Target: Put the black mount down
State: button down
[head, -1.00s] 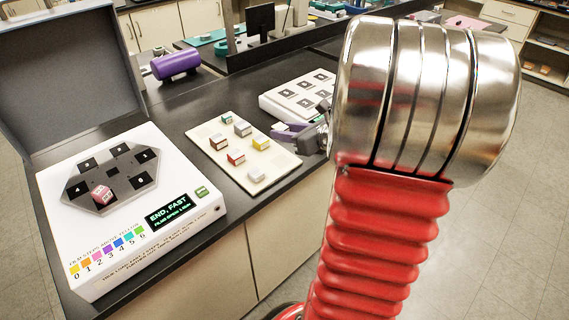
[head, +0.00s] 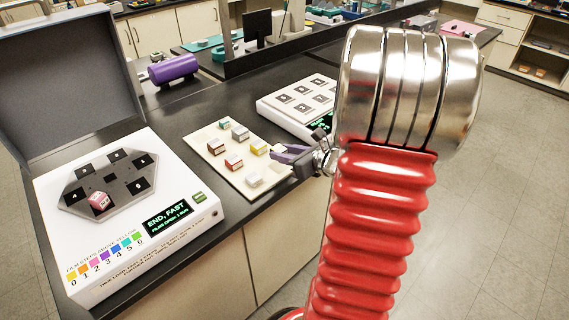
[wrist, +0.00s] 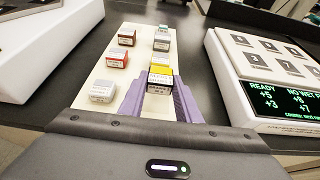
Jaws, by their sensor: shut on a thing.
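My gripper (head: 283,151) has purple fingers and hangs at the right edge of the cream tray (head: 203,139). In the wrist view the fingers (wrist: 159,92) are shut on a small dark block with a pale label, the black mount (wrist: 160,86). The mount is in front of the yellow-topped mount (wrist: 161,69) and partly overlaps it in the picture. I cannot tell whether it touches the tray. In the head view the held mount is mostly hidden by the fingers.
The tray also holds red mounts (head: 234,162), a white mount (head: 254,180) and a green mount (head: 223,123). A white profiler (head: 120,255) with an open lid stands left, a pink-red mount (head: 99,200) on its stage. Another white instrument (wrist: 222,60) with a display stands right of the tray.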

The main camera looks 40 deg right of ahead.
aim_at(284, 170)
jog(key=shift+f, duration=0.1)
jog(key=shift+f, duration=2.05)
jog(key=shift+f, duration=0.4)
